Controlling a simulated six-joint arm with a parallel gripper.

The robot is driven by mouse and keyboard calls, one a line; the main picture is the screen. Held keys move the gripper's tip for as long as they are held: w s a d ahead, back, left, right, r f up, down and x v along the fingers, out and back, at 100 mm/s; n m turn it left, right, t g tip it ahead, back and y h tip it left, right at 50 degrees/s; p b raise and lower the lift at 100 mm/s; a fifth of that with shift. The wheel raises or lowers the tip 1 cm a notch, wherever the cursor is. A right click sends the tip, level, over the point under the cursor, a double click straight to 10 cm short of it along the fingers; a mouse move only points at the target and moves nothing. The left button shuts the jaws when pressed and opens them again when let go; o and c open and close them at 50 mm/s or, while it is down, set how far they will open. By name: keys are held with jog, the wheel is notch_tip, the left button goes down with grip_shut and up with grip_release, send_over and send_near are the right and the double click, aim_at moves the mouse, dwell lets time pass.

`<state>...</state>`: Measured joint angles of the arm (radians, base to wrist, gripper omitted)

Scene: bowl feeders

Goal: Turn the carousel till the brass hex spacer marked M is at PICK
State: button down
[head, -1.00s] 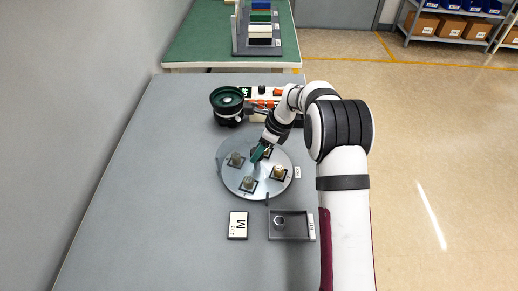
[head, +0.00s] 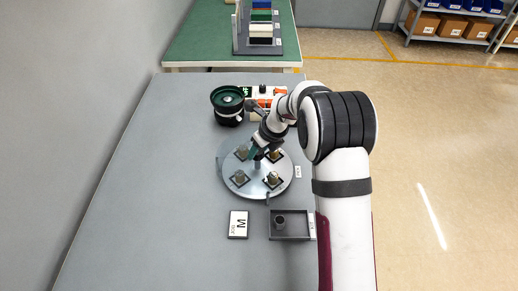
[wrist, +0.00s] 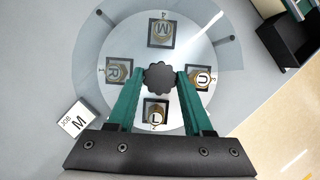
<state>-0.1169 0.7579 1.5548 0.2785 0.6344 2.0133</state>
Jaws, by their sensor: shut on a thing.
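The grey carousel disc (head: 257,190) carries several brass hex spacers in dark square nests. In the wrist view, the spacer marked M (wrist: 161,32) is at the top, R (wrist: 119,69) at left, U (wrist: 202,78) at right and L (wrist: 156,113) at the bottom. My gripper (wrist: 159,73) has its green fingers shut on the dark lobed centre knob (wrist: 160,79). In the head view my gripper (head: 254,153) reaches the disc's middle from the upper right. A white label (head: 298,172) stands beside the disc's right edge; its text is too small to read here.
A job card (head: 238,225) marked M lies in front of the disc. A grey tray (head: 300,238) holding a small round thing is to its right. A green-topped bowl feeder (head: 228,101) stands behind the disc. The table's left side is clear.

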jog(key=shift+a+m+t+h, duration=0.1)
jog(key=shift+m+t+h, duration=0.35)
jog(key=shift+m, duration=1.25)
jog(key=shift+m+h, duration=0.35)
jog(key=shift+m, duration=0.25)
jog(key=shift+c, duration=1.5)
grip_release()
jog(key=v, duration=1.5)
jog(key=shift+s+r, duration=0.15)
jog(key=shift+r, duration=0.25)
